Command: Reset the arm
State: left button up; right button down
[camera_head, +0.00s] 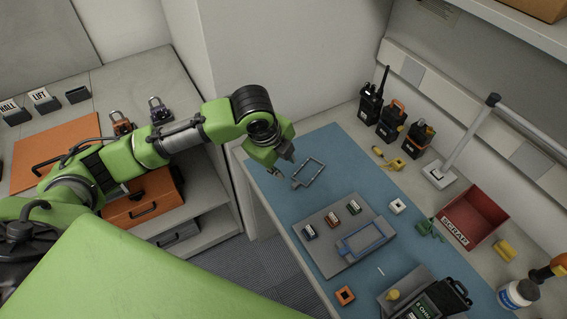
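My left arm comes in from the left, green with dark joints, and reaches over to the blue mat (325,152) on the workbench. My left gripper (287,168) is above the mat's far left corner. Its two dark fingers are apart, with nothing visible between them. A small grey rectangular frame (309,172) lies on the mat just right of the fingers; I cannot tell whether they touch it. My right gripper is not in view.
A grey tray (330,262) with small coloured blocks and a blue frame is on the mat. Several radios (391,121) stand by the wall. A red scrap bin (474,217) and a grey post (470,140) are at right. Orange cases (143,200) sit on the left shelf.

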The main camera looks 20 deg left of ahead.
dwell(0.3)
pick_arm(q)
jog(key=s+d+f+n+h, duration=0.2)
jog(key=s+d+f+n, duration=0.4)
jog(key=s+d+n, duration=0.3)
jog(key=s+a+f+n+y, duration=0.35)
jog(key=s+a+n, duration=0.7)
jog(key=s, duration=0.45)
notch_tip(320, 180, down, 28)
jog(key=s+g+b, duration=0.1)
jog(key=b, duration=0.1)
jog(key=s+a+f+g+b, duration=0.1)
jog(key=s+a+f, duration=0.2)
jog(key=s+f, duration=1.4)
jog(key=shift+s+f+m+g, duration=0.2)
jog(key=shift+f+m+g, duration=0.1)
jog(key=shift+f+m, duration=0.25)
